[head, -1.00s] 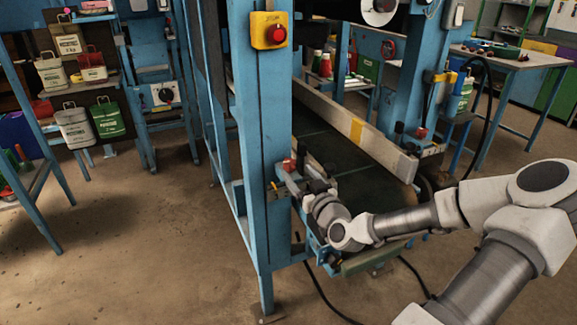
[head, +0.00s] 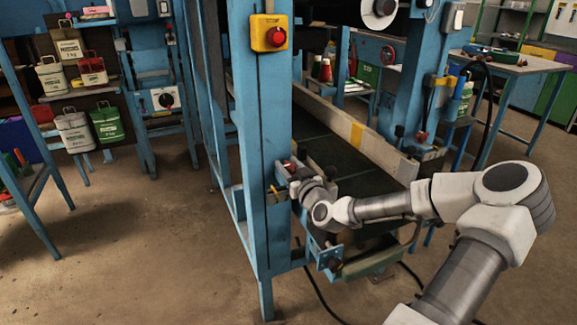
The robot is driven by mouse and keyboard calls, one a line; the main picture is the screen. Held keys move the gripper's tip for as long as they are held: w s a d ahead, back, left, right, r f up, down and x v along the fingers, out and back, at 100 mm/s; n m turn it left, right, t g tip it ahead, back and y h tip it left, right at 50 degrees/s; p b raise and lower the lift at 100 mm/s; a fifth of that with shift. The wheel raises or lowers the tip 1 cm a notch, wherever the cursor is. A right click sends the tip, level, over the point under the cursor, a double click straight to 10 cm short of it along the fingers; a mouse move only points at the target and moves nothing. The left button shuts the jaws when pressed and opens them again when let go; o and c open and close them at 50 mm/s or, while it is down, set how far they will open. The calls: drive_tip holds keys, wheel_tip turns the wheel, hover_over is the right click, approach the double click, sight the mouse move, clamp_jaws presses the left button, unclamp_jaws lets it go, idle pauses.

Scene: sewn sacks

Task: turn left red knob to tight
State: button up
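The left red knob (head: 289,166) sits on a blue bracket beside the blue post, at the near left end of the conveyor. It is small and partly hidden by my gripper. My gripper (head: 298,180) is at this bracket, right by the knob. Its fingers are too small and covered by my wrist, so I cannot tell whether they touch the knob or are open or shut. A second red knob (head: 421,137) is on the right side of the conveyor, away from my arm.
The blue post (head: 264,190) stands just left of my gripper and carries a yellow box with a red button (head: 270,33). The dark conveyor belt (head: 345,178) runs behind my arm. The floor at the left front is clear.

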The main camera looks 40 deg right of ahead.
clamp_jaws()
